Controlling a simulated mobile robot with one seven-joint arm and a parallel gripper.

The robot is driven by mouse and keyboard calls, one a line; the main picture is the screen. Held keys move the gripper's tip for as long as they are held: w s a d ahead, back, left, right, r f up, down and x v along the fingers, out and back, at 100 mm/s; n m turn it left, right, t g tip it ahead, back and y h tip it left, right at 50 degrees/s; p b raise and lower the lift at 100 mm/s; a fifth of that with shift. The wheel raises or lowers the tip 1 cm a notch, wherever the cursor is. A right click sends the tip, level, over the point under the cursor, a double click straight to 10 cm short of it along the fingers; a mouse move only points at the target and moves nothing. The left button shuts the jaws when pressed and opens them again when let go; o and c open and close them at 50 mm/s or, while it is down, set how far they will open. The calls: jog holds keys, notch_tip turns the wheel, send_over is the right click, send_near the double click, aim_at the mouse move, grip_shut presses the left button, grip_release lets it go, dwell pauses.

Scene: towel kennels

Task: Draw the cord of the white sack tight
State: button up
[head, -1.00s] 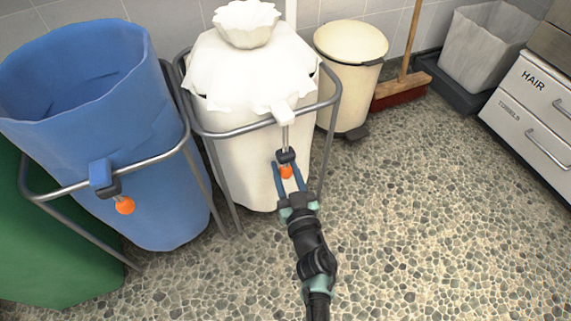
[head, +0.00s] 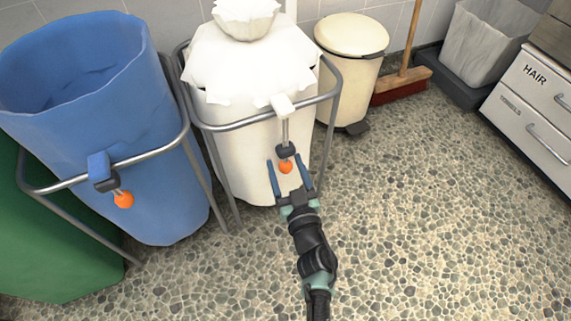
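The white sack (head: 245,160) hangs in a grey tube frame, its top drawn together into a ruffled tuft (head: 247,18). A short pale cord (head: 285,130) hangs at its front from a white tab (head: 282,104), through a dark cord lock (head: 286,151), to an orange ball (head: 286,167). My gripper (head: 287,160) is open in front of the sack. Its two blue fingers stand either side of the ball, with gaps showing on both sides.
A blue sack (head: 150,130) with a wide open mouth and its own orange ball (head: 123,200) stands at left, beside a green one (head: 50,245). A cream pedal bin (head: 348,90) and a broom (head: 402,85) stand behind right. The pebbled floor at right is clear.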

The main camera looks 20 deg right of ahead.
jog(key=s+a+p, duration=0.1)
jog(key=s+p, duration=0.4)
jog(key=s, duration=0.7)
jog(key=shift+s+a, duration=0.25)
jog(key=shift+a, duration=0.05)
